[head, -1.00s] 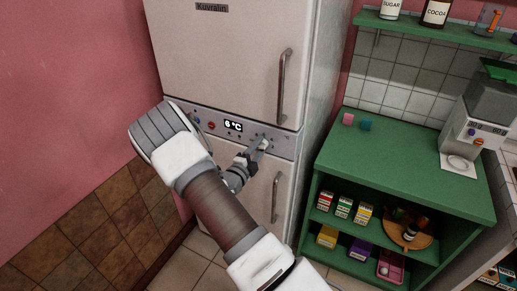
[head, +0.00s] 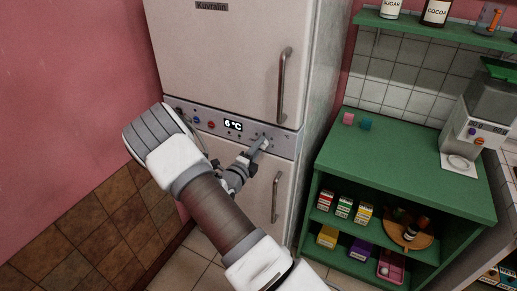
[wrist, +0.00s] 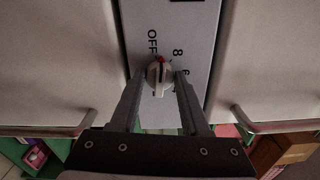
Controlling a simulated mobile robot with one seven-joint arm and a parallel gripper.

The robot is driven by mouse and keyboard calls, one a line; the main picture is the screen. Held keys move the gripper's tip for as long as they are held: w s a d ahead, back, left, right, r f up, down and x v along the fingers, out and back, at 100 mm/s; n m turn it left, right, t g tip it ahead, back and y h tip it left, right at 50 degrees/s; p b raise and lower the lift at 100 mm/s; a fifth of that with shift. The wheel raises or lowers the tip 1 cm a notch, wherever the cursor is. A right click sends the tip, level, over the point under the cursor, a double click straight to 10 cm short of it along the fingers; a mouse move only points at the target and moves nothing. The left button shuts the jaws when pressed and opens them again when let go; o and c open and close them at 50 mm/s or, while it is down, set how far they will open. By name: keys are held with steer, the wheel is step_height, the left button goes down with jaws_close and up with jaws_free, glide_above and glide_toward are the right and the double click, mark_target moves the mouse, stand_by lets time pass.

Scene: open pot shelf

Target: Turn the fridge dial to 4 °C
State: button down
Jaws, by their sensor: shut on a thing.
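The fridge dial (wrist: 159,76) is a small pale knob with a red mark, at the centre of the wrist view. In the head view the dial (head: 264,143) sits at the right of the fridge's control strip. My gripper (wrist: 164,82) is shut on the dial, one finger on each side. OFF (wrist: 152,42) is printed left of the dial and 8 (wrist: 178,53) to its right. The right finger partly covers the lower numbers. In the head view my gripper (head: 256,151) reaches the strip from the lower left.
The upper door handle (head: 284,86) and lower door handle (head: 276,197) stick out above and below the strip. A green shelf unit (head: 420,165) with boxes stands to the right. A pink wall (head: 70,80) is close on the left.

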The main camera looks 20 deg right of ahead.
steer(key=shift+s+d+m+b, duration=0.1)
steer(key=shift+m+b, duration=4.55)
steer(key=shift+m, duration=1.95)
steer(key=shift+s+m+b, duration=0.1)
steer(key=shift+m+b, duration=4.5)
steer(key=shift+m, duration=2)
steer(key=shift+c, duration=2)
jaws_free()
steer(key=shift+r, duration=0.1)
